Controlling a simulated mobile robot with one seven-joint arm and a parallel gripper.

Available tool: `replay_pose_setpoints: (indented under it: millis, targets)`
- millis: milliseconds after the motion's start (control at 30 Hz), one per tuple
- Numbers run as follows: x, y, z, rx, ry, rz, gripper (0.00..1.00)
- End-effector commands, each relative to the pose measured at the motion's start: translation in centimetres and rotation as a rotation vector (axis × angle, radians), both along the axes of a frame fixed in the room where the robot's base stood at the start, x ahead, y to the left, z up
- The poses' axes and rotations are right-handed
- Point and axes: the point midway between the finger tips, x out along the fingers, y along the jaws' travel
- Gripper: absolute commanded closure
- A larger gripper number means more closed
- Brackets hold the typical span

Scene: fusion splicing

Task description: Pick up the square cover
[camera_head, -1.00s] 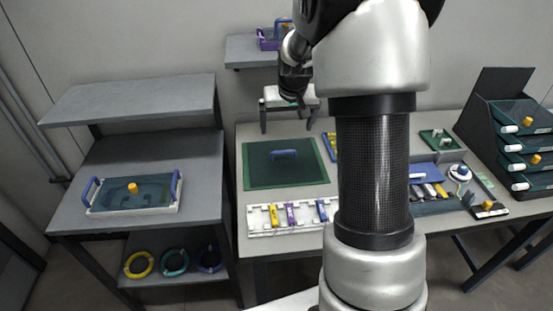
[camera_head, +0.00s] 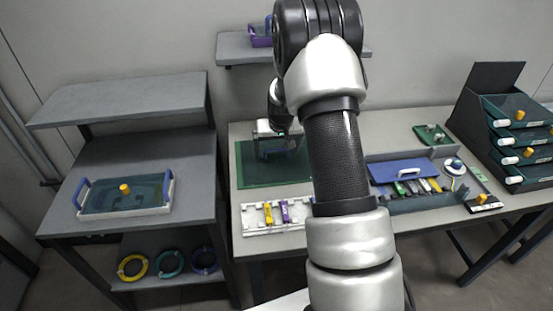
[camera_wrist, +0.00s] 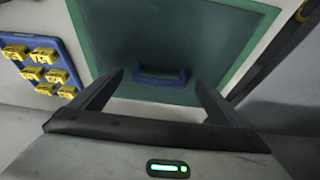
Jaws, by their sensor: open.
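My gripper (camera_head: 273,154) is above the cover, fingers pointing down. In the wrist view my gripper (camera_wrist: 159,79) is open and empty, with one finger to each side of the handle. I cannot tell whether the fingertips are down at handle height. In the head view my gripper and arm hide part of the cover.
A white rack (camera_head: 251,228) with coloured pieces lies in front of the cover. A blue-lidded tray (camera_head: 402,169) stands to the right, with stacked green drawers (camera_head: 519,140) beyond. A blue plate with yellow pieces (camera_wrist: 40,62) lies beside the cover. A wall shelf (camera_head: 232,48) hangs behind.

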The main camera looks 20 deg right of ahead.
Motion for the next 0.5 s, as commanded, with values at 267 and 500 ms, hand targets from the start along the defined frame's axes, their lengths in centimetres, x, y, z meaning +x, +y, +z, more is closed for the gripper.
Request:
replay_pose_setpoints:
  millis: [267,500]
  targets:
    - [0.26,-0.05,-0.55,0.0,-0.001,0.0,0.06]
    - [0.24,-0.04,-0.55,0.0,0.0,0.001,0.39]
